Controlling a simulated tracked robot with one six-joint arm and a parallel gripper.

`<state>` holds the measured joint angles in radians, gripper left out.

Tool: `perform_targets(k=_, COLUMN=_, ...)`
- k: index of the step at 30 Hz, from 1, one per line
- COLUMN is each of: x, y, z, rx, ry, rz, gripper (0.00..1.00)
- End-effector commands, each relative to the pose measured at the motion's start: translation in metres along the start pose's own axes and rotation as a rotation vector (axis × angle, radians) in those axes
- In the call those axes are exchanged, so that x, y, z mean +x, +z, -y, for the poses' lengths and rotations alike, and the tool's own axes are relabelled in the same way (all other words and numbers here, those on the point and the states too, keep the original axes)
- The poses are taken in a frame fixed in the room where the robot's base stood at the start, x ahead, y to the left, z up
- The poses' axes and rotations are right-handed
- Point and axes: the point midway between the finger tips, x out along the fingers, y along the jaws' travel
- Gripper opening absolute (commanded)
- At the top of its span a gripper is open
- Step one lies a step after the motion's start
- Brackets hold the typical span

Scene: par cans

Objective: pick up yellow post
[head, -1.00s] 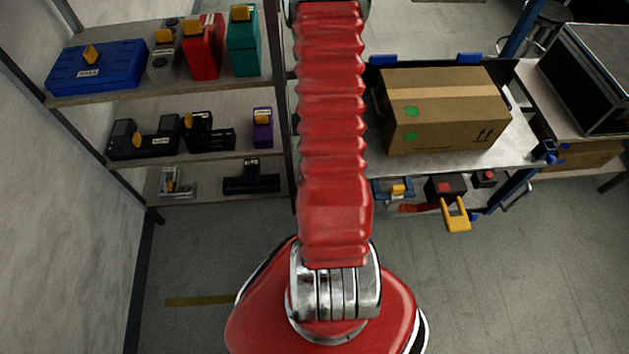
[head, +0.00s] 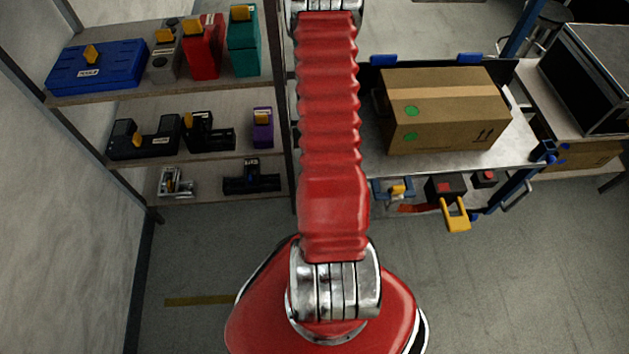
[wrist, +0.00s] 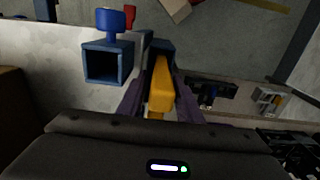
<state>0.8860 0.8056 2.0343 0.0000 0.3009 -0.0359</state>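The yellow post (wrist: 160,86) shows in the middle of the wrist view, standing out between the two dark purple fingers of my gripper (wrist: 160,97). The fingers look open, one on each side of the post; contact with it cannot be made out. A dark blue piece (wrist: 162,47) is right behind the post. In the head view my red arm reaches up the middle of the picture. My gripper is out of that view, and I cannot make out this post there.
In the wrist view a blue square tube with a blue knob (wrist: 105,62) is close left of my gripper. In the head view a shelf (head: 205,85) with several tools is left, and a cart (head: 515,152) with a cardboard box (head: 445,110) is right. Floor is open at lower right.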

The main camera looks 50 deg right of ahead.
Motion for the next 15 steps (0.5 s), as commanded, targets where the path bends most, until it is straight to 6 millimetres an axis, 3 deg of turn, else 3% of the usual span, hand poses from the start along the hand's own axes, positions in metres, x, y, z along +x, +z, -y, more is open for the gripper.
perform_targets(k=7, x=0.03, y=0.003, z=0.001, rx=0.0, ry=0.0, rz=0.002, gripper=0.32)
perform_targets(k=15, x=0.038, y=0.003, z=0.0, rx=0.001, ry=0.0, rz=0.0, gripper=0.32)
